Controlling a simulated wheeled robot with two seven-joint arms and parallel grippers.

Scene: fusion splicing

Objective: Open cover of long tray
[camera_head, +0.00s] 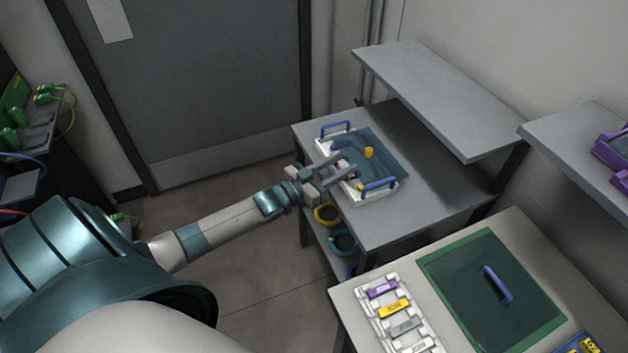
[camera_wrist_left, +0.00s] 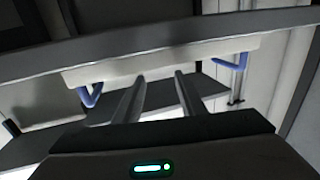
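The long white tray (camera_head: 372,199) sits on the grey table, with a blue handle (camera_head: 336,127) at its far end and another (camera_head: 379,185) at its near end. A dark green cover (camera_head: 388,150) with a yellow knob (camera_head: 369,152) shows at the tray's right side; I cannot tell whether it lies flat or is tilted. My left gripper (camera_head: 348,168) is open at the tray's left side, its fingers reaching over the edge. In the left wrist view, the two fingers (camera_wrist_left: 159,76) are apart with nothing between them, before the tray's pale side (camera_wrist_left: 160,63). My right gripper is out of view.
A grey shelf (camera_head: 430,90) overhangs the table's right side. Yellow and teal rings (camera_head: 327,214) sit on a lower shelf. A nearer bench holds a green panel with a blue handle (camera_head: 496,285) and a white rack (camera_head: 388,296). Open floor lies left of the table.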

